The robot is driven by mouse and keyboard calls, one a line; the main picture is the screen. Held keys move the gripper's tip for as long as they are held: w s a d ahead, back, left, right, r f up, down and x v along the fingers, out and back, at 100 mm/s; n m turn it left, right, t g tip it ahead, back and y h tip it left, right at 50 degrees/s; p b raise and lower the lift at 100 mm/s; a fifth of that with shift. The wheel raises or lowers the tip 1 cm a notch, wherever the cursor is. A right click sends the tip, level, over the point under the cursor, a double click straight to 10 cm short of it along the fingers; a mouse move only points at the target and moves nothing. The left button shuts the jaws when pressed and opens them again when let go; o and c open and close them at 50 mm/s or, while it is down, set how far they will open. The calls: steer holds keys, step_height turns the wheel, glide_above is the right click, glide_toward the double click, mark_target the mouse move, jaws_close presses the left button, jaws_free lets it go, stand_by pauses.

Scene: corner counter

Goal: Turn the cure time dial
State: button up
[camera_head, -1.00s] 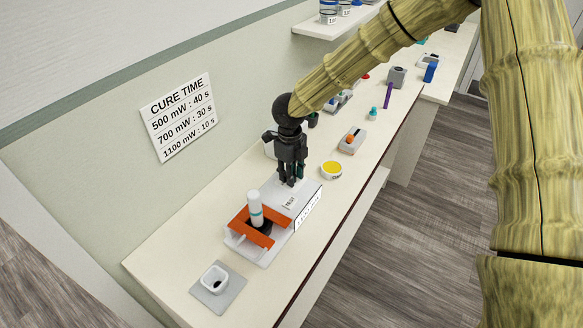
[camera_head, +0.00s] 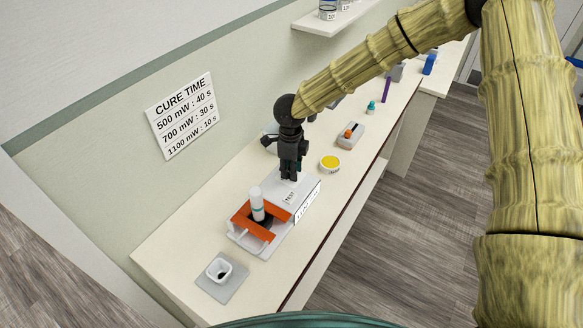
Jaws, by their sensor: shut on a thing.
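The cure time device is a white box (camera_head: 310,198) on the counter, with a small label on its top and a printed label on its front side. My gripper (camera_head: 289,177) points down at the rear part of the box's top. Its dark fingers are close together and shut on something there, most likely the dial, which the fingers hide. The dial's setting cannot be read.
A white cup on a grey plate (camera_head: 224,286) is at the near left. A yellow round dish (camera_head: 330,162) and a grey block with an orange knob (camera_head: 350,136) lie to the right.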

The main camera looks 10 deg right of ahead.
steer(key=shift+d, duration=0.1)
steer(key=o, duration=1)
steer(key=shift+o, duration=0.2)
steer(key=shift+r, duration=0.1)
step_height(320, 180, up, 12)
steer(key=shift+s, duration=0.15)
